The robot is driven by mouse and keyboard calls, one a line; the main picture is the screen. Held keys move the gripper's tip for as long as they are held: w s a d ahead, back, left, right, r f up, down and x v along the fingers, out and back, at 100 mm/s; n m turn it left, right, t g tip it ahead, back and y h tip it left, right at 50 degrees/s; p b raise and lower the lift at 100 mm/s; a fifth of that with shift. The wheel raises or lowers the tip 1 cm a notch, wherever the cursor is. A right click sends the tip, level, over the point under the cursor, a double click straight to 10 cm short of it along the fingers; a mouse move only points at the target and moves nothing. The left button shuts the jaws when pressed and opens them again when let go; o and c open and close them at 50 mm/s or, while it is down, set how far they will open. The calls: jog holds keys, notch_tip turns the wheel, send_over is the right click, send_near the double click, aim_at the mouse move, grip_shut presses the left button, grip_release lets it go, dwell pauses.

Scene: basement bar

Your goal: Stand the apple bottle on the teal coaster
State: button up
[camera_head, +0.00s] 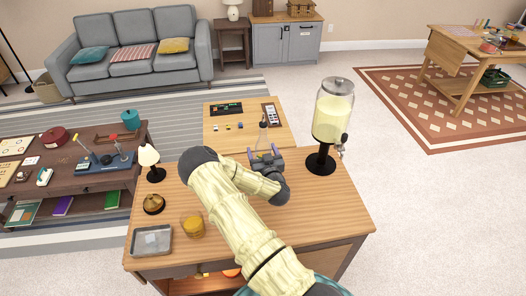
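My gripper (263,151) is over the far edge of the near wooden table (325,213), pointing away from my body. Its two bluish fingertips look spread apart, with no clear object between them. I cannot make out an apple bottle or a teal coaster; my arm hides the middle of the near table.
A drink dispenser (333,112) with pale yellow liquid stands right of my gripper. A small lamp (150,163), brown domed item (153,204), yellow-brown round item (193,227) and grey tray (151,240) line the left side. The table's right front is clear.

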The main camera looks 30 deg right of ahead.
jog(key=shift+s+a+r, duration=0.1)
jog(key=shift+r, duration=0.1)
jog(key=shift+s+f, duration=0.1)
jog(key=shift+s, duration=0.2)
jog(key=s+a+b, duration=0.2)
jog(key=s, duration=0.9)
jog(key=shift+a, duration=0.2)
jog(key=shift+s+d, duration=0.1)
jog(key=shift+s, duration=0.05)
